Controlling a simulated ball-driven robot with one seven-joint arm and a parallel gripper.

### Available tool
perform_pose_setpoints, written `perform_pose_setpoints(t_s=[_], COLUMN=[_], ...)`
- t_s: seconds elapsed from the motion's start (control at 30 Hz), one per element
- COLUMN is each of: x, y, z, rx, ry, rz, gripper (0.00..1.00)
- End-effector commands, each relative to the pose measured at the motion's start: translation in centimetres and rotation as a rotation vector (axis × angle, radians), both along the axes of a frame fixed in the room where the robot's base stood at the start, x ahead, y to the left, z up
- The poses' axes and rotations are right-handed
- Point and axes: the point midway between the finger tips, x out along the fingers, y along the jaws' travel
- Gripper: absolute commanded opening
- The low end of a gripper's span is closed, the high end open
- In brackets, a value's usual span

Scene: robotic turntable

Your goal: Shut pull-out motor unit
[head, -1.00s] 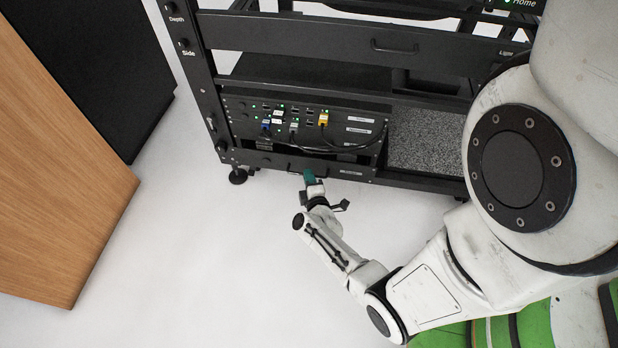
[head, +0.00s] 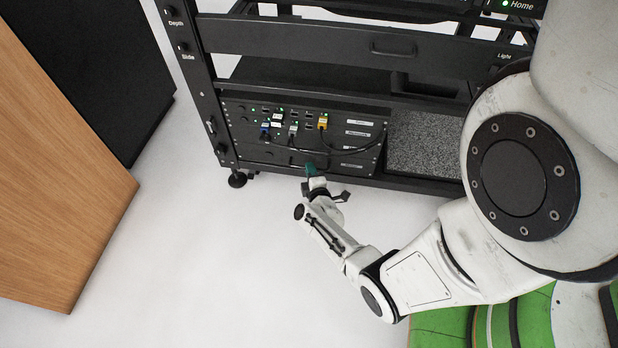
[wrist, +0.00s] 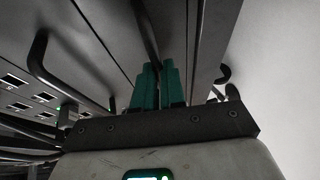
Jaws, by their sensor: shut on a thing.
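The pull-out motor unit (head: 265,155) is the lowest black panel under the cable panel, at the lower left of the rack in the head view. Its front looks roughly level with the panel above; a small remaining gap cannot be told. My gripper (head: 311,170) reaches its front from below. In the wrist view my gripper's green fingers (wrist: 158,86) are close together on a dark bar handle (wrist: 148,38) of the panel.
The cable panel (head: 348,124) with plugged cables sits right above. A grey speckled surface (head: 425,142) lies to its right in the rack. A wooden cabinet (head: 55,170) stands at left. The white floor (head: 190,265) in front is clear.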

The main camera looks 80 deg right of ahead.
Motion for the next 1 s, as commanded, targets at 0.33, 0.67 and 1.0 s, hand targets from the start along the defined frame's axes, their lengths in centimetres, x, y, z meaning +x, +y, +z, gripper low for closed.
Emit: perform_pose_setpoints(t_s=[0.33,0.67,1.0], x=[0.1,0.1,-1.0], y=[-0.4,-0.3,1.8], z=[0.0,0.0,0.8], rx=[0.003,0.001,0.004], ry=[-0.001,-0.001,0.001], rz=[0.001,0.001,0.001], gripper=[0.16,0.35,0.35])
